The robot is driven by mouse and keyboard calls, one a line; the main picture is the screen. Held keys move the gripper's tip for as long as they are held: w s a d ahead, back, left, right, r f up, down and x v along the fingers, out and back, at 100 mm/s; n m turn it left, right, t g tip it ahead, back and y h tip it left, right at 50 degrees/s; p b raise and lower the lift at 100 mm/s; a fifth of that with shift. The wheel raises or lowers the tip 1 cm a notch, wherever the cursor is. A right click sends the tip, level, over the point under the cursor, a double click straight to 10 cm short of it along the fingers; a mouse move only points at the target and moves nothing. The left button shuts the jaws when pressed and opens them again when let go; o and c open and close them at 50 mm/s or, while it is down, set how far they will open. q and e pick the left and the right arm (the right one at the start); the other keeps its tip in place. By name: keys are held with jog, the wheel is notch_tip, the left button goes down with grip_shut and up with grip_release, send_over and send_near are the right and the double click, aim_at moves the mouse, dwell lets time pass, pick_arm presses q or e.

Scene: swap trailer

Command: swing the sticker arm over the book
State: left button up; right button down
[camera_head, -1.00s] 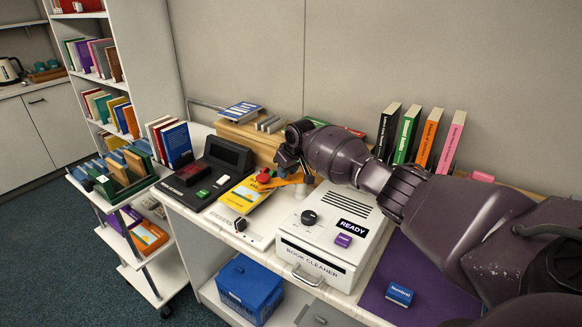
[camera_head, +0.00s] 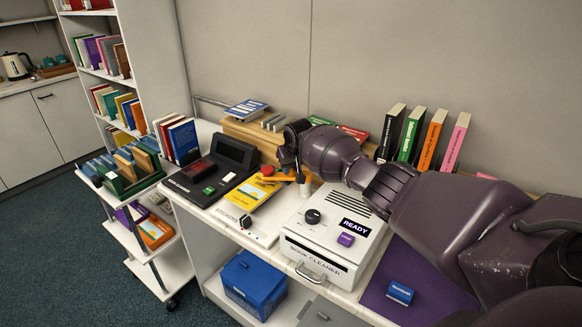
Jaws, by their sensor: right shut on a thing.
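The yellow book (camera_head: 247,194) lies flat on the counter beside the black scanner station. The orange sticker arm (camera_head: 283,178) reaches left from a pale post (camera_head: 304,188) over the book's far right corner. A red knob (camera_head: 267,171) shows near the arm's free end. My right gripper (camera_head: 292,164) comes in from the right, behind the book cleaner, and is shut at the sticker arm. Its fingertips are small and partly hidden, so the exact grip point is unclear. My left gripper is not in view.
The white book cleaner (camera_head: 331,232), marked READY, stands right of the book, under my right forearm. The black scanner station (camera_head: 213,170) is to the left. Upright books (camera_head: 412,136) stand behind my arm. A small blue block (camera_head: 400,292) lies on the purple mat (camera_head: 425,296).

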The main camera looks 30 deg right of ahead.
jog(key=c, duration=0.9)
grip_release()
jog(key=shift+o, duration=0.2)
jog(key=shift+s+r, duration=0.15)
jog(key=shift+r, duration=0.3)
jog(key=p+v, duration=0.2)
jog(key=v, duration=0.7)
jog(key=shift+r, duration=0.35)
jog(key=shift+s, duration=0.15)
jog(key=shift+s+a+f, duration=0.1)
